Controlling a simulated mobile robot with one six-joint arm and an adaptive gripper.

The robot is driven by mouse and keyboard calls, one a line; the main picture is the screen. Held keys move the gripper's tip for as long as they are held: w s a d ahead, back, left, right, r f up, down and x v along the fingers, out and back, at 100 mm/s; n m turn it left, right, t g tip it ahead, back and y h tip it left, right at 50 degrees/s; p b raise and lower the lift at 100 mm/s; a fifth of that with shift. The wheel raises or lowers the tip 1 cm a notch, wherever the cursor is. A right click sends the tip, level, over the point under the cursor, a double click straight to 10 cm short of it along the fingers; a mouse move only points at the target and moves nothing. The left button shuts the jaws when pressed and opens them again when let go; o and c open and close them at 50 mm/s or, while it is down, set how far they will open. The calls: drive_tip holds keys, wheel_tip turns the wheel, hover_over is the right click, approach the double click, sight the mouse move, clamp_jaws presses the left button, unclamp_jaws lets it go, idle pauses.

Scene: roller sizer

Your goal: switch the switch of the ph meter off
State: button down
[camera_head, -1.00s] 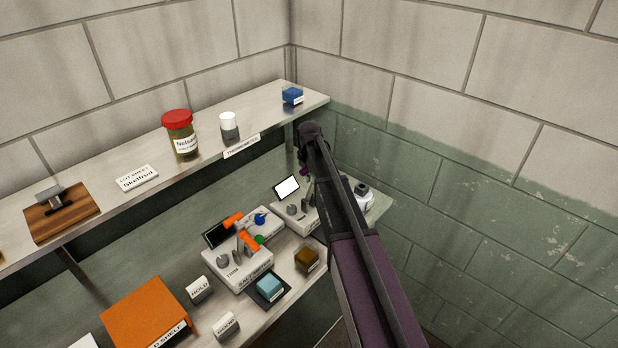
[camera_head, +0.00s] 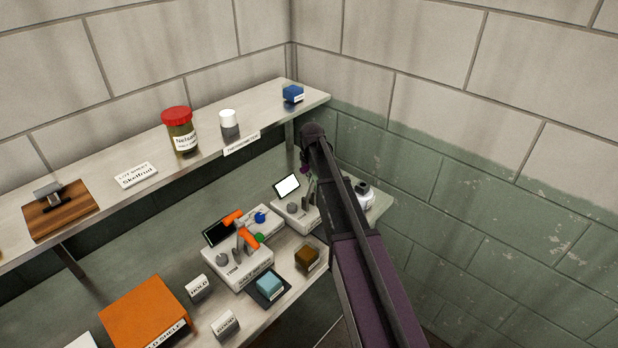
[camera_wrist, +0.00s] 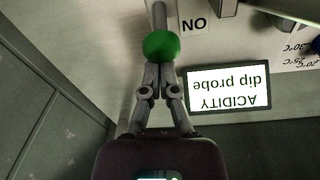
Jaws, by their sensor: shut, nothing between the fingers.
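The pH meter (camera_head: 297,216) stands on the lower shelf, a pale box with a lit white screen (camera_head: 287,186), partly covered by my arm. In the wrist view its screen (camera_wrist: 228,89) reads "ACIDITY dip probe", upside down. Its switch (camera_wrist: 161,46) is a grey lever with a green ball, beside a label (camera_wrist: 194,24) that reads "ON" upside down. My gripper (camera_wrist: 157,68) is shut and empty, its fingertips right at the green ball. I cannot tell whether they touch it. In the head view the fingers are small and the switch is not clear.
Left of the pH meter stands the salt meter (camera_head: 236,266) with a dark screen and orange parts. A brown block (camera_head: 307,257) and a teal block (camera_head: 269,284) sit near the shelf's front. The upper shelf (camera_head: 100,215) runs above, and the green wall (camera_head: 455,250) is at right.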

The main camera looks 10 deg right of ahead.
drive_tip(key=shift+s+d+r, duration=0.4)
drive_tip(key=shift+s, duration=0.15)
drive_tip(key=shift+r+p, duration=0.15)
drive_tip(key=shift+p, duration=0.15)
drive_tip(key=shift+r+p, duration=0.6)
drive_tip(key=shift+p, duration=0.05)
drive_tip(key=shift+r, duration=0.15)
wheel_tip(320, 180, up, 10)
drive_tip(key=p, duration=1)
drive_tip(key=shift+s, duration=0.4)
